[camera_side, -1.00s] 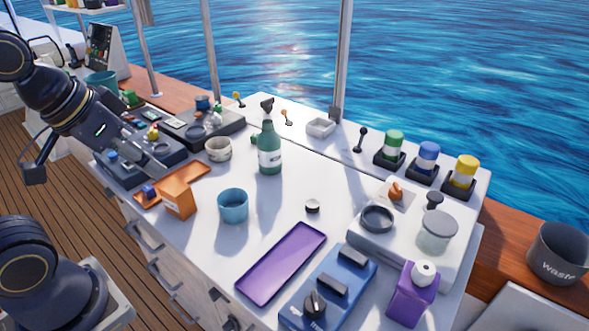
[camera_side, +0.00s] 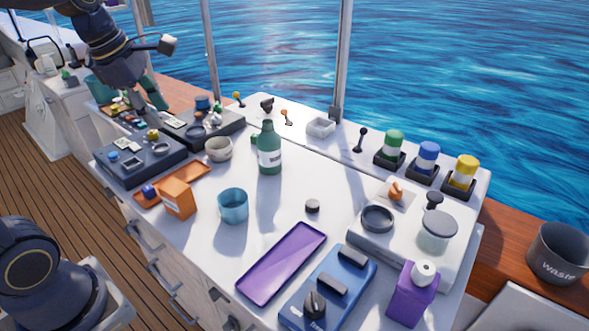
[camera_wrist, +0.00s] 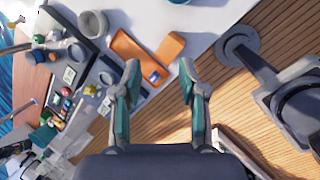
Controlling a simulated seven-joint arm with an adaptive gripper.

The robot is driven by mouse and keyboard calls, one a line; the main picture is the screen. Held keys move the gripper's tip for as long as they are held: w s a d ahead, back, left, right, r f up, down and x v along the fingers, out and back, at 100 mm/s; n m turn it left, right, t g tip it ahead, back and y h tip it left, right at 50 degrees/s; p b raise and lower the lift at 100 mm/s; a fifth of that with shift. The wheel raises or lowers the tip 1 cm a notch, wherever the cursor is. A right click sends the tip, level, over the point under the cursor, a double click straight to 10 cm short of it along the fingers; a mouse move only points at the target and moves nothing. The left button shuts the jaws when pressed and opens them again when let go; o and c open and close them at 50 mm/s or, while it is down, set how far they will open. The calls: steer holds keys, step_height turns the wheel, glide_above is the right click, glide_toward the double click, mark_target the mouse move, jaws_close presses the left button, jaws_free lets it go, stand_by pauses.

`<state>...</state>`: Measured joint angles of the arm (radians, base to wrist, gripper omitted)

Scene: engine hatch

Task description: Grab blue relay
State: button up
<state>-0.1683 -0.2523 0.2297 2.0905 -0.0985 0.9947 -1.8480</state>
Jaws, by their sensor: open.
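A small blue block (camera_side: 149,190), which looks like the blue relay, lies on the orange tray (camera_side: 196,174) beside an orange box (camera_side: 179,198). In the wrist view the blue block (camera_wrist: 155,76) shows on the orange tray (camera_wrist: 126,45), in the gap between my fingertips but farther off. Another small blue part (camera_side: 113,156) sits on the dark panel (camera_side: 165,163). My gripper (camera_side: 147,108) is raised over the back left of the worktop, apart from the tray. In the wrist view my gripper (camera_wrist: 161,78) is open with nothing between its fingers.
A grey cup (camera_side: 219,149), green bottle (camera_side: 269,150) and blue cup (camera_side: 232,206) stand right of the tray. A second dark panel (camera_side: 225,124) with small parts lies behind. A purple tray (camera_side: 282,263) is at the front.

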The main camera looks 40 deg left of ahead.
steer(key=w+a+f+n+g, duration=0.2)
steer(key=a+f+n, duration=0.3)
steer(key=a+n, duration=0.4)
steer(key=g, duration=0.2)
glide_above(148, 188)
step_height(148, 188, down, 7)
steer(key=shift+n, duration=0.4)
steer(key=f, duration=0.9)
steer(key=shift+a+f, duration=0.2)
steer(key=shift+f, duration=3.2)
jaws_close()
steer(key=shift+r, duration=0.15)
